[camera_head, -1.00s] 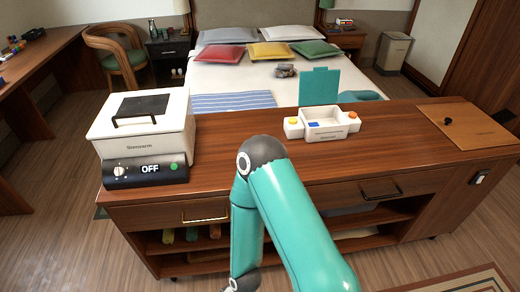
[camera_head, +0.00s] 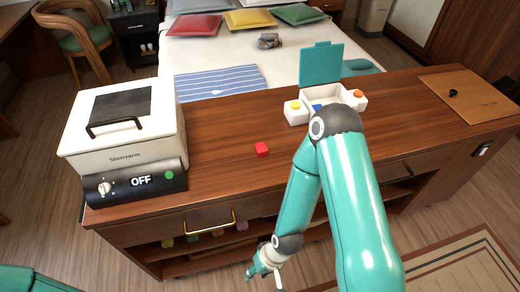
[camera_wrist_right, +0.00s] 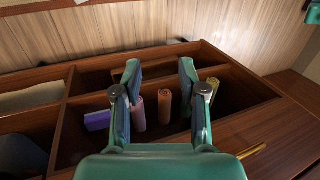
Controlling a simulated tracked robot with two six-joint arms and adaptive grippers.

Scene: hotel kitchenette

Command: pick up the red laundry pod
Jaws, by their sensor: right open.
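The red laundry pod (camera_head: 262,149) is a small red cube lying on the wooden counter top, between the white appliance and the white box. My right gripper (camera_head: 263,272) is low in front of the counter, below the counter top and well apart from the pod. In the right wrist view its two fingers (camera_wrist_right: 160,72) are spread with nothing between them, facing the open shelf. The pod does not show in the right wrist view. A teal piece of my own body shows at the bottom left of the head view, but my left gripper does not show.
A white appliance marked OFF (camera_head: 122,135) stands at the counter's left. A white box (camera_head: 296,117) with a raised teal lid (camera_head: 321,65) and coloured pieces stands behind my right arm. A brown board (camera_head: 468,95) lies at right. Rolled towels (camera_wrist_right: 165,105) stand in the shelf.

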